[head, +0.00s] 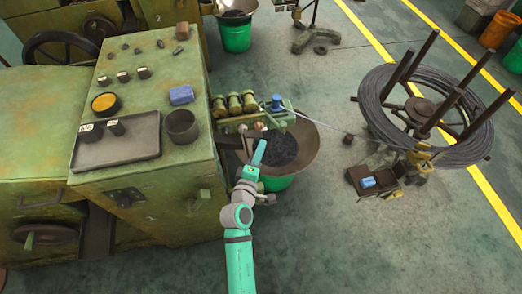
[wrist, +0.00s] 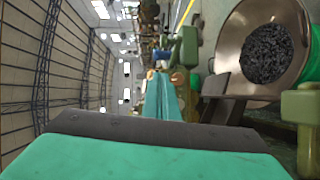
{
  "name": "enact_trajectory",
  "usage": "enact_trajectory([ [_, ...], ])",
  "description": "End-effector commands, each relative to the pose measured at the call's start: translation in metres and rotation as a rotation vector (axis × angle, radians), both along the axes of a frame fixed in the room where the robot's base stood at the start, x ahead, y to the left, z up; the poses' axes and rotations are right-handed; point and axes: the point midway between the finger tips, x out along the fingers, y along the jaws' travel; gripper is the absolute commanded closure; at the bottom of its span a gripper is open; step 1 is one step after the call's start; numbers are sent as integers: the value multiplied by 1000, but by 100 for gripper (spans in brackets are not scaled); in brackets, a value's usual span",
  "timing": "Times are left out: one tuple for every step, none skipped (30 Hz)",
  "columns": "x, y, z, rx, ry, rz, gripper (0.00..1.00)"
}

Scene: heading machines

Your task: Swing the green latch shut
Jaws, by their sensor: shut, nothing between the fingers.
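My gripper (head: 259,152) reaches up from below in the head view, in front of the machine's right side. Its teal fingers are closed together and empty, and they show in the wrist view (wrist: 163,97). A green bar (head: 262,119) runs below several green rollers (head: 235,104) on the machine's side, with a blue knob (head: 276,102) near its right end. The fingertips are just below this bar; I cannot tell whether they touch it. I cannot tell for certain which green part is the latch, or its angle. In the wrist view an olive-green block (wrist: 188,46) is close beside the fingers.
The green machine (head: 150,190) fills the left, with a dark tray (head: 118,150) on top. A wide pan (head: 305,150) of dark pieces sits over a green bucket right behind my gripper. A wire coil on a stand (head: 375,100) is at right. Floor at lower right is clear.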

Motion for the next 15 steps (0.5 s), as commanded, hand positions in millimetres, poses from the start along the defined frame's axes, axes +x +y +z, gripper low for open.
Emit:
enact_trajectory([
  [11, -2, 0, 1, -2, -1, 100],
  [16, -4, 0, 0, -3, -1, 100],
  [23, -5, -1, -1, -3, -1, 100],
  [29, -6, -2, 0, -2, -1, 100],
  [34, -7, -2, 0, -3, -1, 100],
  [41, -9, -3, 1, -2, -1, 100],
  [47, -9, -3, -1, -3, -1, 100],
  [52, -10, -4, 0, -2, -1, 100],
  [59, -11, -5, 0, -2, 0, 100],
  [64, -12, -5, 0, -2, 0, 100],
  [68, -14, -7, 0, -1, -1, 100],
  [70, -22, -8, 1, 0, -3, 100],
  [72, -26, -9, 2, 0, -4, 100],
  [74, -29, -9, 1, -1, -3, 100],
  [77, -32, -10, 1, -1, -2, 100],
])
